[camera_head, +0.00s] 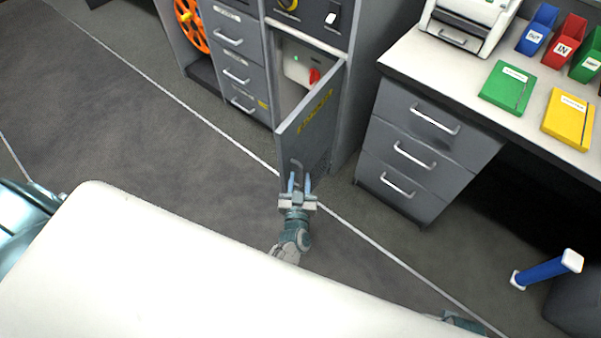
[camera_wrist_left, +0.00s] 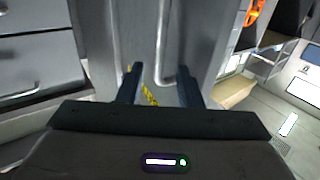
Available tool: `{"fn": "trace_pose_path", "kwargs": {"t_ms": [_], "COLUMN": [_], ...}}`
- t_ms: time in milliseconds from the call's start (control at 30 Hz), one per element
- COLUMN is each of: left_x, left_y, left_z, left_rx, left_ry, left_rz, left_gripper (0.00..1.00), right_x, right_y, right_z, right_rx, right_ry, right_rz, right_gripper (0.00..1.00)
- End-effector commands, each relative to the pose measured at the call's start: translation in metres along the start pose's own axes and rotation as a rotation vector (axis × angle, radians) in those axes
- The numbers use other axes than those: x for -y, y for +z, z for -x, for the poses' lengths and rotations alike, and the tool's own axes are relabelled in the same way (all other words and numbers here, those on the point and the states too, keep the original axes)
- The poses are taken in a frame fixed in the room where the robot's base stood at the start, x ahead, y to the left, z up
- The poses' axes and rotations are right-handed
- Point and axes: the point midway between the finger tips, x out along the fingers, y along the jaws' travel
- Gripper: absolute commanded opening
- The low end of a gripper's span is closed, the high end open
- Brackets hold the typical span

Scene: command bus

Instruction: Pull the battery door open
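The grey battery door (camera_head: 311,130) with yellow lettering stands swung out from the cabinet in the head view. The compartment (camera_head: 300,70) behind it shows a white unit with a red part and a small green light. The door's bar handle (camera_head: 297,164) is low on the door. My left gripper (camera_head: 299,181) is at the handle, its two fingers apart. In the left wrist view the handle (camera_wrist_left: 163,40) runs down into the gap between the fingertips (camera_wrist_left: 160,80); contact with either finger cannot be told. My right gripper is not in view.
Grey drawers (camera_head: 236,70) adjoin the compartment on the left. A desk with drawers (camera_head: 415,150) stands close on the right, carrying folders and a printer (camera_head: 470,22). A blue and white object (camera_head: 545,270) is at lower right. Floor left of the door is clear.

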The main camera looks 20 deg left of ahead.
Motion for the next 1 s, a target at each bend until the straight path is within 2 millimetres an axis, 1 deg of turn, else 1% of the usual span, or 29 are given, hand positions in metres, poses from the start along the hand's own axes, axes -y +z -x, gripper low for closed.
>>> {"fn": "trace_pose_path", "kwargs": {"t_ms": [33,200,300,400,567,1000], "left_x": [0.000,0.000,0.000,0.000,0.000,0.000], "left_y": [0.002,0.001,0.001,0.001,0.001,0.001], "left_z": [0.013,0.047,0.061,0.071,0.076,0.076], "left_rx": [0.004,0.003,0.002,0.002,0.001,0.001], "left_ry": [0.000,-0.001,-0.001,-0.001,-0.001,0.000], "left_rz": [0.000,0.001,0.000,-0.001,0.000,0.000], "left_gripper": [0.32,0.32,0.32,0.32,0.32,0.32], "right_x": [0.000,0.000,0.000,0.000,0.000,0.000], "right_y": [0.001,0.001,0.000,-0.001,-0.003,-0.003], "right_z": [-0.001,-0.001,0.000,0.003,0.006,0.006], "right_rx": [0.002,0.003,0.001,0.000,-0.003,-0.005], "right_ry": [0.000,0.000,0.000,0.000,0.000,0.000], "right_rz": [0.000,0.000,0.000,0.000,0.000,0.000], "right_gripper": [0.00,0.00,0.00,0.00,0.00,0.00]}}
